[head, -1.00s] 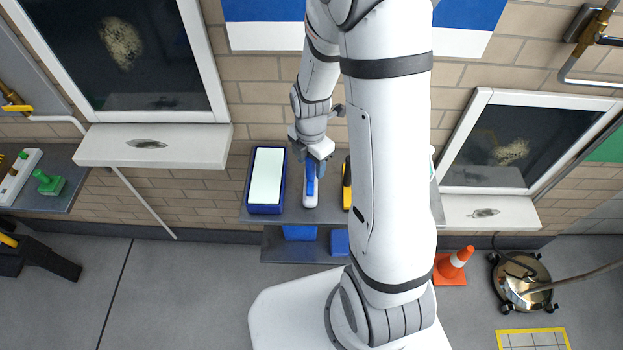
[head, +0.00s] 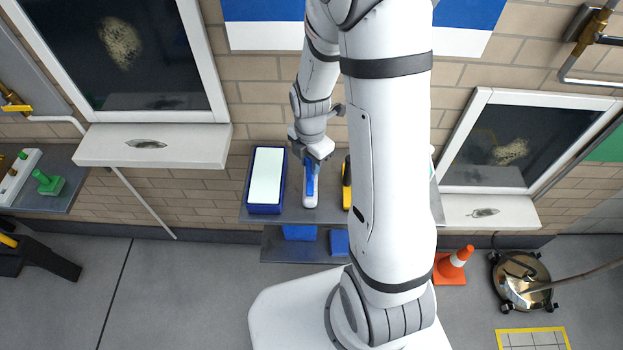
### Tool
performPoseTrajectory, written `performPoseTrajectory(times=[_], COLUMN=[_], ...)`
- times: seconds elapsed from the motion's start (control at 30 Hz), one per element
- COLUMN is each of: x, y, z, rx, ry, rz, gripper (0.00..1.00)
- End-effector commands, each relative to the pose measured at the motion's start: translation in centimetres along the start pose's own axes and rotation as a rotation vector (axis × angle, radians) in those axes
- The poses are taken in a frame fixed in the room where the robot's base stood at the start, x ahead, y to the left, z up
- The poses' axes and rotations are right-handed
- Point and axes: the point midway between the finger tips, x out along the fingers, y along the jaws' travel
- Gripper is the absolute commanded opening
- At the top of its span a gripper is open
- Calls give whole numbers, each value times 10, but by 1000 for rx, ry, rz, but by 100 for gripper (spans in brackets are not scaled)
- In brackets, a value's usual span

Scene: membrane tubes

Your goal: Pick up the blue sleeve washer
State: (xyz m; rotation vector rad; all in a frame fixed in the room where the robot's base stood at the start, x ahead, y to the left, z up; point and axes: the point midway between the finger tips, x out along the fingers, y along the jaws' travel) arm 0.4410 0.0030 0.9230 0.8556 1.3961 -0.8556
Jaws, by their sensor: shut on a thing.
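The sleeve washer (head: 310,187), a narrow blue and white tool, is on the upper grey shelf, between a blue-rimmed tray and a yellow and black item. My gripper (head: 312,164) is at its upper end, pointing down, and is shut on it. The fingertips are small and partly hidden by the wrist. I cannot tell whether the washer's lower end touches the shelf.
The blue-rimmed tray (head: 265,181) with a pale panel stands close on the left. The yellow and black item (head: 346,184) is close on the right, partly behind my arm. Blue items (head: 299,232) sit on the lower shelf. An orange cone (head: 454,266) stands on the floor.

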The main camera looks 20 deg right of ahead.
Motion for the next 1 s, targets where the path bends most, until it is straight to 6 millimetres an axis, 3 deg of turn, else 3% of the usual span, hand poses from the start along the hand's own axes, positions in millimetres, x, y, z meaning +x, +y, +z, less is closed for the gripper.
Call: performPoseTrajectory(times=[0.27, 0.7, 1.0], x=[-7, -82, -101], y=[1, 1, 0], z=[0, 0, 0], rx=[-1, -1, -1], ry=[-2, -2, 0], rz=[3, 4, 0], gripper=[0, 0, 0])
